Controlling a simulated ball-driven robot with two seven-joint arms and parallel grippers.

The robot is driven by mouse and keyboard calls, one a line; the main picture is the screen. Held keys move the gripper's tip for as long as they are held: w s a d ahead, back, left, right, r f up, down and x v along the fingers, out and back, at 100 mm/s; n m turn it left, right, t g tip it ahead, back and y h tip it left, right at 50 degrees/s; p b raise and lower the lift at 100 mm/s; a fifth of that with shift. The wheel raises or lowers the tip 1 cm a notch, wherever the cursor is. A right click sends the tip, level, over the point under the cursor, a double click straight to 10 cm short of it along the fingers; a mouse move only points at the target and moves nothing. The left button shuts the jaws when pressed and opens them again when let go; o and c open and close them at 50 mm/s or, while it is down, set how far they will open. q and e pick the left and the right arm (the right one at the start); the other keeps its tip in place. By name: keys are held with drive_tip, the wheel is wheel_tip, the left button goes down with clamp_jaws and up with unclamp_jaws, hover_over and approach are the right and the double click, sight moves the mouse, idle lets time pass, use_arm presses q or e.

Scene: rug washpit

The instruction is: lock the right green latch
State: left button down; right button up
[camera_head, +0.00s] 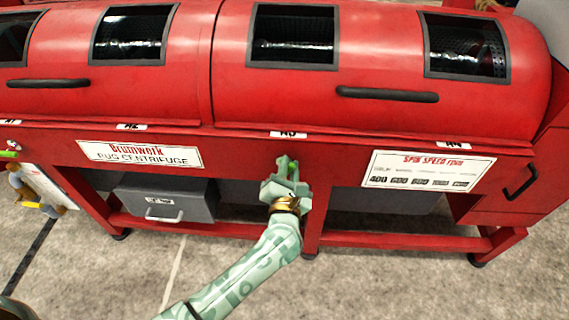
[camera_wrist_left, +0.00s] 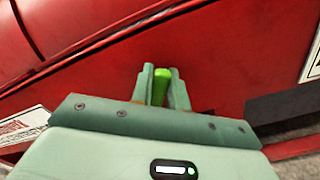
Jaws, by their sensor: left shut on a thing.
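The right green latch is a small bright green handle (camera_head: 292,168) on the front of the red centrifuge (camera_head: 240,165), just below the N3 tag. My left gripper (camera_head: 287,178) is at it, with its fingers shut around the handle. In the left wrist view the green handle (camera_wrist_left: 160,84) stands between the two fingertips (camera_wrist_left: 161,88), with the red panel behind. The base of the latch is hidden by the gripper, and I cannot tell whether it is locked. Another green handle (camera_head: 9,154) shows at the far left edge. My right gripper is not in view.
The red lid has dark windows and black bar handles (camera_head: 387,94). A grey drawer box (camera_head: 165,198) sits below at left, and a spin speed sign (camera_head: 428,171) is at right. A black side handle (camera_head: 521,181) sticks out at far right. The concrete floor in front is clear.

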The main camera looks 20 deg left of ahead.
use_arm(q)
drive_tip(key=m, duration=0.1)
drive_tip(key=m+p, duration=0.1)
drive_tip(key=m, duration=0.1)
drive_tip(key=m+p, duration=0.1)
drive_tip(key=shift+w+d+f+m, duration=0.1)
drive_tip(key=shift+d+f+m, duration=0.2)
drive_tip(key=shift+d, duration=0.1)
drive_tip(key=shift+d+f+m+p, duration=0.1)
drive_tip(key=shift+f+m+p, duration=0.2)
drive_tip(key=shift+m, duration=0.8)
drive_tip(key=shift+d+f+m+p, duration=0.1)
drive_tip(key=shift+f+m+p, duration=0.2)
drive_tip(key=shift+m, duration=0.8)
drive_tip(key=shift+f+m+p, duration=0.2)
drive_tip(key=shift+m+p, duration=0.2)
drive_tip(key=shift+m, duration=0.7)
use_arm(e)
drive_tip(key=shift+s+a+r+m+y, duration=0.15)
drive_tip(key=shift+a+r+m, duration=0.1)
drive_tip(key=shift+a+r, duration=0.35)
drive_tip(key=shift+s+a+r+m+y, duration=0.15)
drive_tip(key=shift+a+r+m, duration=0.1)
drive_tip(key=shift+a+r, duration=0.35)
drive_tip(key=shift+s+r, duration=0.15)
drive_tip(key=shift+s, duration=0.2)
